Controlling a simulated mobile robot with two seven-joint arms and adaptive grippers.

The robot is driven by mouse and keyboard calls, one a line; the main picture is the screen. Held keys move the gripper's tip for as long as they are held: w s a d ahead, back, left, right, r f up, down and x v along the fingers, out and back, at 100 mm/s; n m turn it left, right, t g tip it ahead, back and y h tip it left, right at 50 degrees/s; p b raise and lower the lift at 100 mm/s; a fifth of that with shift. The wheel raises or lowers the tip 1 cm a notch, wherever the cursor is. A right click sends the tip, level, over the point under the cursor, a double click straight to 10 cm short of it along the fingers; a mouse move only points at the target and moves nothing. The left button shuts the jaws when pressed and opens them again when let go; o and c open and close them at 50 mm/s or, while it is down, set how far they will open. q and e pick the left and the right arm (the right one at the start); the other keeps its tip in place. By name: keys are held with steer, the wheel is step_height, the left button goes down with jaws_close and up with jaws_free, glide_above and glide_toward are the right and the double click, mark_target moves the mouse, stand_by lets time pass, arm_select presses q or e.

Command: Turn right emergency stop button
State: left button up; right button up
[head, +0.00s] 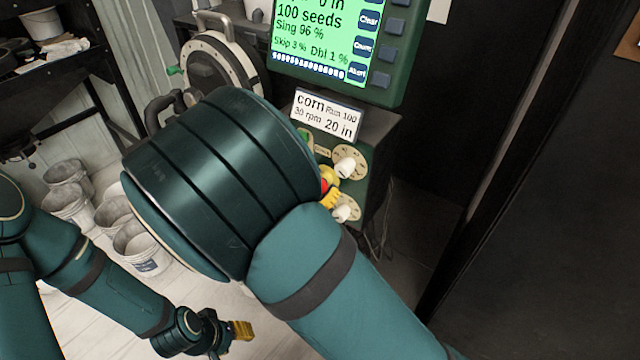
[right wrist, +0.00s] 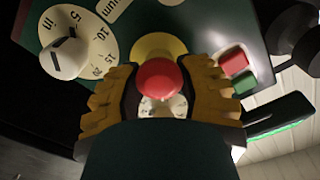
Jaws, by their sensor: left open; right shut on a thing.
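The red emergency stop button (right wrist: 158,78) sits on a yellow round base (right wrist: 158,45) on the green control panel. In the right wrist view it lies between the two yellow ridged fingers of my right gripper (right wrist: 160,88), which is shut on it. In the head view only a bit of red (head: 324,185) and the yellow fingers (head: 331,196) show past my right arm, which hides most of the panel. My left gripper (head: 240,331) is open, low near the floor and far from the panel.
White knobs on dials (head: 345,166) are close beside the right gripper; one large dial (right wrist: 64,58) shows in the wrist view. A red and a green square button (right wrist: 236,63) are near the fingers. The display (head: 335,45) is above. Several buckets (head: 140,245) stand on the floor.

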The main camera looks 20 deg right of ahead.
steer(key=o, duration=1.2)
steer(key=shift+d, duration=0.1)
steer(key=v, duration=1.2)
